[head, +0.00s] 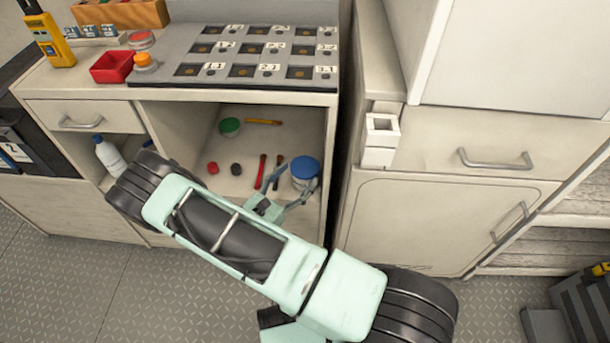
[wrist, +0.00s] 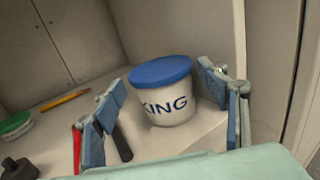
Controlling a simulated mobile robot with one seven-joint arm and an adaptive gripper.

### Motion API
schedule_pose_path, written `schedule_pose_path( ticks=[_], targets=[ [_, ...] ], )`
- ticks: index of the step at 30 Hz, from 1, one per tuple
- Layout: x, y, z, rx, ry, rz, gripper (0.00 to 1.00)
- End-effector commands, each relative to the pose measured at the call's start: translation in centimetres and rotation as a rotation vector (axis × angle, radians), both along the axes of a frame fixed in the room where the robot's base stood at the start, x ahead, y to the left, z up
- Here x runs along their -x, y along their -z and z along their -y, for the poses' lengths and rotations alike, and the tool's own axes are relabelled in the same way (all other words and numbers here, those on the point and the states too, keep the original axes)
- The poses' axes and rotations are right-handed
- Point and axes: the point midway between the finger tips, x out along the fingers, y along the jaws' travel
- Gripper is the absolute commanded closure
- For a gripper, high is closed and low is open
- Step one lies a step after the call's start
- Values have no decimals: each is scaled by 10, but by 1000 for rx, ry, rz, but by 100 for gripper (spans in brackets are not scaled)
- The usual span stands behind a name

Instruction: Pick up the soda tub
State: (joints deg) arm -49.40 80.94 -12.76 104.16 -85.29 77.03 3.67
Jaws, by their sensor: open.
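The soda tub (head: 304,174) is a white tub with a blue lid, standing upright at the right of the open cabinet compartment. In the wrist view the tub (wrist: 168,108) shows dark letters reading "KING"; the rest of the label is hidden. My gripper (head: 293,182) is open just in front of the tub. In the wrist view its fingers stand to the left and right of the tub, with a visible gap on the left. The right finger is close to the tub; I cannot tell whether it touches.
A green-lidded tub (head: 229,127), a yellow pencil-like stick (head: 263,122), a red-handled tool (head: 261,170) and small red (head: 212,168) and black (head: 236,169) items lie in the compartment. Its right wall (wrist: 195,30) is close to the tub. A grey numbered tray (head: 215,73) is on top.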

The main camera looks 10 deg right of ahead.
Motion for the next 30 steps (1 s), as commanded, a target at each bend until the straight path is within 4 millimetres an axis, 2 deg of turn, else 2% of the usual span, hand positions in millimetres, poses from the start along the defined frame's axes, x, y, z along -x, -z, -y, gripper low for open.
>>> schedule_pose_path(
  ticks=[3,6,13,24,30],
  targets=[
    [-11,1,13,-1,3,2,33],
    [-17,1,18,-1,1,1,33],
    [-18,0,20,-1,0,0,33],
    [-17,0,19,-1,0,1,71],
    [-18,-1,19,1,1,2,71]
  ],
)
